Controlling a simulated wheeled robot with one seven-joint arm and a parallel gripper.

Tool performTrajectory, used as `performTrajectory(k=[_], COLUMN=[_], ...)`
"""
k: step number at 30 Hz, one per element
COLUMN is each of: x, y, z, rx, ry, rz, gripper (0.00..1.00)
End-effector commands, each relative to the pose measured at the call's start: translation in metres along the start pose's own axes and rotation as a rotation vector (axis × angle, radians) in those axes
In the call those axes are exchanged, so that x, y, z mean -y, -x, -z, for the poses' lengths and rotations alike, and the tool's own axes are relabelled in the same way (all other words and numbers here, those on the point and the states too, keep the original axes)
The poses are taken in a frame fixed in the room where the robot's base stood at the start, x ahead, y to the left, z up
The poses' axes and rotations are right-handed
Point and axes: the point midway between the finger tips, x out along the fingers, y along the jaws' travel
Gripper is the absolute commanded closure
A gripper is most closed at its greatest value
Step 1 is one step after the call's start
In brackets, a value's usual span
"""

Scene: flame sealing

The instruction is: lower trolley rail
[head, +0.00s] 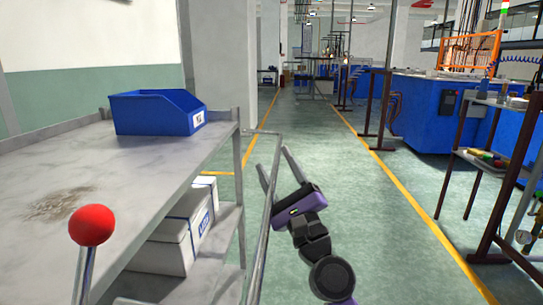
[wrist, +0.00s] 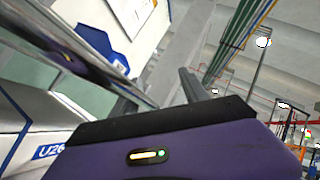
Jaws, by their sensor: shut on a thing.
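The trolley rail (head: 265,225) is a thin grey metal bar along the right side of the grey trolley (head: 150,185) in the head view. It bends left at its far end toward the trolley post. My gripper (head: 271,157), with a purple body, has one finger on each side of the rail and is shut on it near the far end. In the wrist view, the shiny rail (wrist: 110,75) runs diagonally at the left, and one grey finger (wrist: 190,85) shows beyond the purple gripper body. The exact contact is hard to see.
A blue bin (head: 155,115) stands on the trolley top. White boxes (head: 175,235) sit on its lower shelf. A red ball knob (head: 92,225) on a rod is in front at left. The green floor (head: 350,220) to the right is clear, with a workbench (head: 495,160) beyond.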

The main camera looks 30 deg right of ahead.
Motion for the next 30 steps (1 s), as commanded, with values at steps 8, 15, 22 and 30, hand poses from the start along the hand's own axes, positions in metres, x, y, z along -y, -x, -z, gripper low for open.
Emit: performTrajectory(k=[8,15,22,30], x=[0.009,0.01,0.007,0.0], y=[0.032,0.033,0.038,0.054], z=[0.004,0.005,0.004,0.003], rx=[-0.008,-0.01,-0.008,-0.006], ry=[0.004,0.005,0.003,0.002], rz=[0.018,0.02,0.017,0.015], gripper=[0.64,0.64,0.64,0.64])
